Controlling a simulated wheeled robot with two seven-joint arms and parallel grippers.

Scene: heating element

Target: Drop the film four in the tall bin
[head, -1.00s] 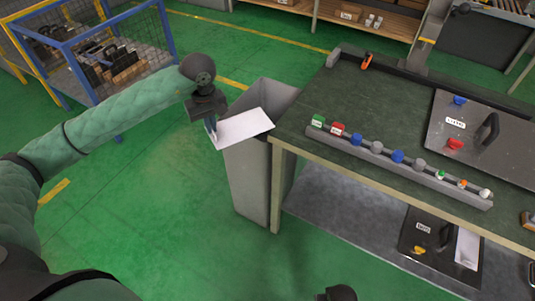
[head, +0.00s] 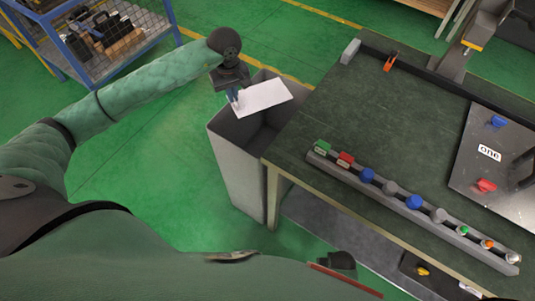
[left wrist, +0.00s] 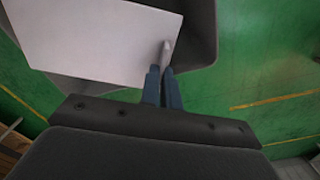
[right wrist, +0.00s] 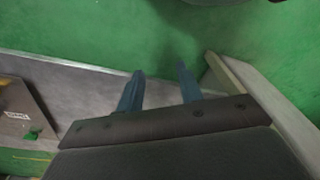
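The film (head: 264,96) is a flat white sheet held at its left end by my left gripper (head: 236,103). In the left wrist view, the blue fingers of my left gripper (left wrist: 164,75) are shut on a small tab at the edge of the film (left wrist: 95,35). The tall bin (head: 236,172) is grey and open-topped, beside the workbench. The film is over the bin's opening and covers part of it. The bin's rim also shows behind the film in the left wrist view (left wrist: 203,30). My right gripper (right wrist: 160,88) is open and empty, low near the bench's lower shelf.
A blue mesh cage (head: 120,45) stands at the upper left. The green floor left of the bin is clear.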

